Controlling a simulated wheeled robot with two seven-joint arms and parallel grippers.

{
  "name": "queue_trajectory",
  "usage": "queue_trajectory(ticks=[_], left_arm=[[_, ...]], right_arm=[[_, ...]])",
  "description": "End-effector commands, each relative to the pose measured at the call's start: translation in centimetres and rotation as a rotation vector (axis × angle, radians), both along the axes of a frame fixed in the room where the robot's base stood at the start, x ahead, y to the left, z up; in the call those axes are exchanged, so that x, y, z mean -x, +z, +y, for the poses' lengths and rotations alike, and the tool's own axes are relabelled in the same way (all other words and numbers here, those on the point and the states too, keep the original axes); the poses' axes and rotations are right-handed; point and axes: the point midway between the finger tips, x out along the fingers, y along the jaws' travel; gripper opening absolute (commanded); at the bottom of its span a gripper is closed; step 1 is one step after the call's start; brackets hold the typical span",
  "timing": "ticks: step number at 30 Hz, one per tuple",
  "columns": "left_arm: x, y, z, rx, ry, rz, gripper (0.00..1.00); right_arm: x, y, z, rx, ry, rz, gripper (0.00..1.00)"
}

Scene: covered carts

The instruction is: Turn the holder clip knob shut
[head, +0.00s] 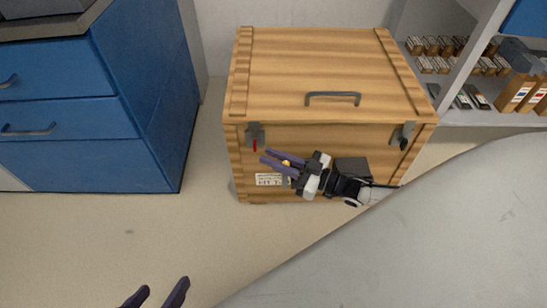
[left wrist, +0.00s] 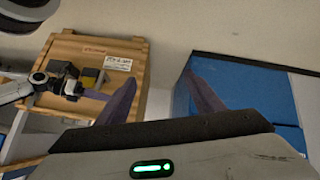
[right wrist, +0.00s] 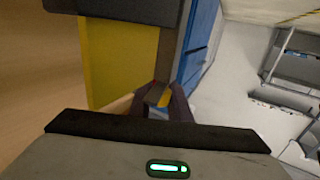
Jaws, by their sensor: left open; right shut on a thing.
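A dark holder (head: 352,168) is on the front of a wooden crate (head: 320,60). In the right wrist view a large yellow panel (right wrist: 118,60) stands close ahead, probably part of the holder. My right gripper (head: 266,156) is in front of the crate, its fingers pointing left. It is shut on a small grey and yellow piece, seen best in the right wrist view (right wrist: 159,97), which looks like the clip knob. The fingers hide much of it, so its turn angle cannot be told. My left gripper (head: 164,287) is open and empty, low and well away from the crate.
The crate has two lid latches, the left one (head: 255,136) with a red part and the right one (head: 403,135) dark, and a handle (head: 333,96) on top. Blue drawers (head: 70,120) stand left. A shelf (head: 470,117) with small boxes stands right. The floor (head: 110,245) in front is clear.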

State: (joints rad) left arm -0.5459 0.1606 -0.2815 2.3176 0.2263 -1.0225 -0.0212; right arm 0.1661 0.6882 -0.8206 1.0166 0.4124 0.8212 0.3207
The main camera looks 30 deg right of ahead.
Motion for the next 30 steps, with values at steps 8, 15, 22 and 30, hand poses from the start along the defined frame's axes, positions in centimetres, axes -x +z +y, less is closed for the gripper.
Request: queue_trajectory(ticks=[8,15,22,30], left_arm=[[-0.9,1.5,-1.4,0.087,0.002,-0.065,0.61],[-0.9,2.0,-1.5,0.096,0.002,-0.073,0.61],[-0.9,2.0,-1.5,0.094,0.002,-0.071,0.61],[-0.9,1.9,-1.4,0.092,0.002,-0.071,0.61]], right_arm=[[0.2,-0.4,0.3,0.003,0.121,-0.003,0.0],[0.4,0.0,0.4,0.0,0.144,0.001,0.0],[0.4,-0.1,0.4,0.0,0.143,0.001,0.35],[0.4,0.0,0.4,0.001,0.142,0.001,0.35]])
